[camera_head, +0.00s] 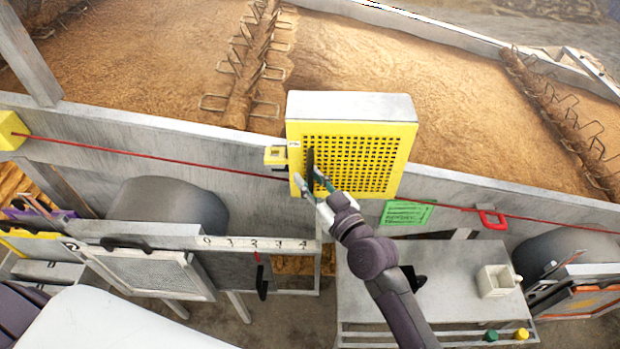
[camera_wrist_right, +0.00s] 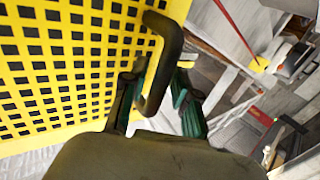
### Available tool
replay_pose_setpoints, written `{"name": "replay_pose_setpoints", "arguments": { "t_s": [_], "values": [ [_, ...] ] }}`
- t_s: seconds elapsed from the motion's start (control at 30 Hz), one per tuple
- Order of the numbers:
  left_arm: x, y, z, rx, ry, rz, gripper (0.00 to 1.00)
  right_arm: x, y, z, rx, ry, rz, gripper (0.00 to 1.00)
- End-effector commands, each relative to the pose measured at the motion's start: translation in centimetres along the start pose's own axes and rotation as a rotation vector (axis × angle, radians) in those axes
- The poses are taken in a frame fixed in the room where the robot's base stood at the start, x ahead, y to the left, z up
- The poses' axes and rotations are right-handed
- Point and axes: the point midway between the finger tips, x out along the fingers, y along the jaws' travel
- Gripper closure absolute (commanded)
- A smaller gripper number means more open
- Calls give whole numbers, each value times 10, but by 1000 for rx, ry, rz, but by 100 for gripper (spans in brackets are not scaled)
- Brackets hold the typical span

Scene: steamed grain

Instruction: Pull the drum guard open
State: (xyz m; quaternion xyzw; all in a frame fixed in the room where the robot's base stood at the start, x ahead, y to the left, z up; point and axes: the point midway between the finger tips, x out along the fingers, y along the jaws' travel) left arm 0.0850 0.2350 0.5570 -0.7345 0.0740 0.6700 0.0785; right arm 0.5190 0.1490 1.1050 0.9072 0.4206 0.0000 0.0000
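The drum guard (camera_head: 400,140) is a yellow mesh panel with a white top, on the grey wall of the grain bed; it looks closed. Its yellow mesh fills the left of the wrist view (camera_wrist_right: 60,60). The guard's dark bar handle (camera_wrist_right: 168,45) stands out from the mesh; in the head view it is a dark upright bar (camera_head: 310,158). My right gripper (camera_head: 315,185) is at the handle. In the wrist view its two fingers (camera_wrist_right: 160,95) are apart, on either side of the handle's lower part, with a gap on the right side. My left gripper is not in view.
A small yellow box (camera_head: 275,155) is beside the guard's left edge. A red cord (camera_head: 150,156) runs along the wall. A green sign (camera_head: 407,213) hangs right of the guard. A grey table (camera_head: 450,275) with a white container (camera_head: 497,281) stands below.

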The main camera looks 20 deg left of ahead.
Motion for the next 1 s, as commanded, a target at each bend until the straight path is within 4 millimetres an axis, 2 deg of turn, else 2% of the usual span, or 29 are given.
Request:
{"name": "replay_pose_setpoints", "arguments": {
  "t_s": [0.03, 0.13, 0.47, 0.63, 0.87, 1.0],
  "values": [
    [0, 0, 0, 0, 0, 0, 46, 0, 0, 0, 0, 0, 0, 84],
    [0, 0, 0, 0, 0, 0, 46, 0, 0, 0, 0, 0, 0, 100],
    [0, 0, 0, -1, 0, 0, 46, 0, 0, 0, 0, -1, 0, 100],
    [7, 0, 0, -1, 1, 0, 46, -4, 0, 2, -2, 0, -14, 100],
    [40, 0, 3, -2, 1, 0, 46, -22, -3, 8, -9, 2, -93, 100],
    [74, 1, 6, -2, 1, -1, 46, -42, -4, 12, -14, 1, -176, 100]
  ]
}}
